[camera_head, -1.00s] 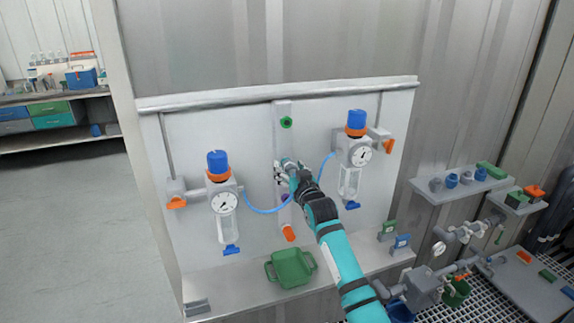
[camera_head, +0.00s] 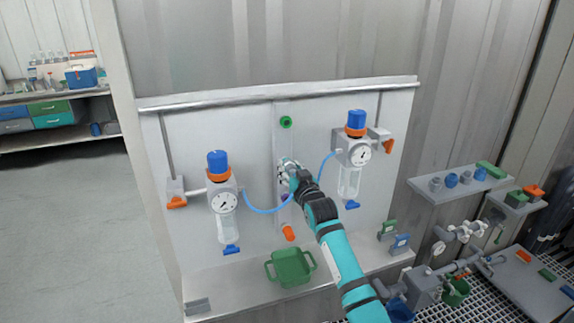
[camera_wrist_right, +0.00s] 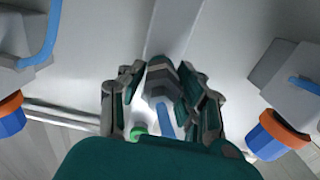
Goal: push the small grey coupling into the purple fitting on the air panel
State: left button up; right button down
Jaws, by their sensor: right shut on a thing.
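My right gripper (camera_head: 285,168) is at the middle strip of the air panel (camera_head: 258,140). In the wrist view its fingers (camera_wrist_right: 163,98) are shut on the small grey coupling (camera_wrist_right: 158,78), which carries a blue hose (camera_wrist_right: 165,122). In the head view the gripper covers the coupling. The purple fitting (camera_head: 284,197) shows only as a sliver beside the gripper, below its fingertips. I cannot tell whether the coupling touches it. My left gripper is not in view.
A green fitting (camera_head: 286,122) is above the gripper and an orange one (camera_head: 288,232) below. Gauge units with blue caps (camera_head: 217,161) (camera_head: 356,119) flank the strip, with the blue hose (camera_head: 262,209) between.

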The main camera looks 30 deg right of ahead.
aim_at(294, 174)
jog(key=shift+s+a+f, duration=0.1)
jog(key=shift+f, duration=0.05)
jog(key=shift+s+p, duration=0.15)
jog(key=shift+p, duration=0.25)
jog(key=shift+s+a+r+p, duration=0.1)
jog(key=shift+s+r+p, duration=0.1)
jog(key=shift+s, duration=0.2)
jog(key=shift+s+a+r+p, duration=0.1)
jog(key=shift+s+p, duration=0.05)
jog(key=shift+s, duration=0.25)
jog(key=shift+s+f+p, duration=0.15)
jog(key=shift+s+p, duration=0.15)
jog(key=shift+s, duration=0.05)
jog(key=shift+p+v, duration=0.95)
jog(key=shift+v, duration=0.65)
jog(key=shift+f, duration=0.1)
